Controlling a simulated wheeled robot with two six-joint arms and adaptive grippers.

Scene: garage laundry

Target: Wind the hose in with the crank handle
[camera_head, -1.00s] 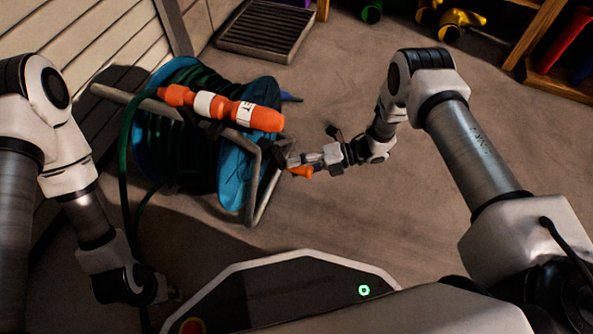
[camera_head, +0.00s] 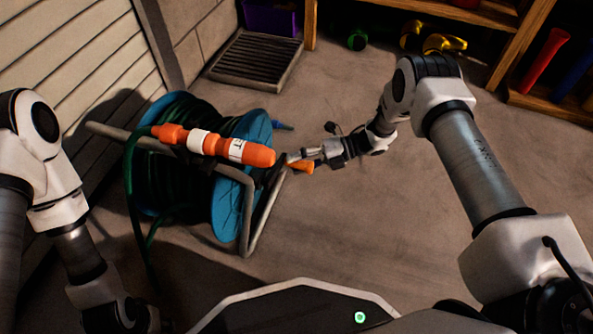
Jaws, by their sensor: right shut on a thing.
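The hose reel (camera_head: 229,207) has blue side discs and a grey tube frame, and it stands on the floor left of centre. The dark green hose (camera_head: 165,185) is wound on its drum, and a length hangs down at the left. An orange nozzle with white bands (camera_head: 259,155) lies across the top of the reel. The orange crank handle (camera_head: 302,167) is at the reel's right side. My right gripper (camera_head: 297,160) is shut on the crank handle, which it partly hides. My left arm is at the lower left; its gripper fingers cannot be made out.
A floor grate (camera_head: 257,60) lies behind the reel near the wall. A wooden shelf (camera_head: 470,15) with coloured items stands at the back right. A plank wall (camera_head: 70,60) rises at the left. The floor right of the reel is clear.

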